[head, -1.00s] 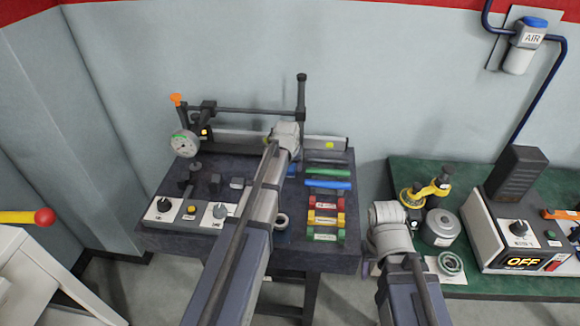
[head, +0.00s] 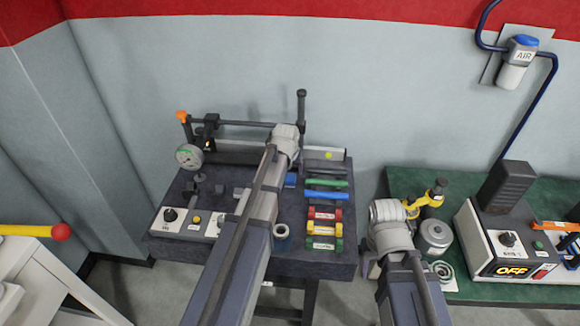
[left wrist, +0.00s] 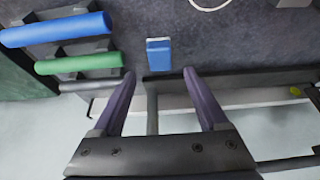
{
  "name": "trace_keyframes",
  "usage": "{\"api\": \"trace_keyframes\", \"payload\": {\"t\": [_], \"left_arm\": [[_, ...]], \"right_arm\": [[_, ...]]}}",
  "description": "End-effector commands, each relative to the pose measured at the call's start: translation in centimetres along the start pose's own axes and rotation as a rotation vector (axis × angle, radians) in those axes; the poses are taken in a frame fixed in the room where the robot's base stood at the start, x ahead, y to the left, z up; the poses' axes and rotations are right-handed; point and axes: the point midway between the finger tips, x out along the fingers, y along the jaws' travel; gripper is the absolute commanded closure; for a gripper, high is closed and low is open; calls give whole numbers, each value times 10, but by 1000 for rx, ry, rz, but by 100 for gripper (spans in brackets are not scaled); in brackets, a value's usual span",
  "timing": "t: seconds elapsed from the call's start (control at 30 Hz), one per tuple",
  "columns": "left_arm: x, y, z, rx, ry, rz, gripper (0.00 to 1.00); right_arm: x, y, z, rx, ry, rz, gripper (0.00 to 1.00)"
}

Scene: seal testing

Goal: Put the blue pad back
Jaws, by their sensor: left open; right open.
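The blue pad (left wrist: 158,54) is a small blue block with a pale edge, lying on the dark bench top in the left wrist view. In the head view a bit of it (head: 290,180) shows just right of my left arm. My left gripper (left wrist: 158,74) is open and empty, its two dark fingers apart. The pad appears just beyond the fingertips, between their lines, and no contact shows. In the head view the left fingers are hidden behind my arm. My right gripper (head: 371,264) is mostly hidden by its own wrist, over the green bench's left edge.
A blue bar (left wrist: 58,29) and a green bar (left wrist: 80,63) lie in holders beside the pad. Red, yellow and green blocks (head: 322,228) sit nearer on the dark bench (head: 345,190). A dial gauge (head: 188,157) and post frame stand behind. The green bench (head: 450,190) is right.

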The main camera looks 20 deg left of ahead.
Motion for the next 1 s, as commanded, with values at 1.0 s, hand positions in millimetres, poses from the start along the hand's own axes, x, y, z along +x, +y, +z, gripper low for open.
{"api": "trace_keyframes", "payload": {"t": [1.0], "left_arm": [[-129, 130, 212, 453, -324, 19, 24]], "right_arm": [[-53, 5, 3, -1, 0, 0, 50]]}}
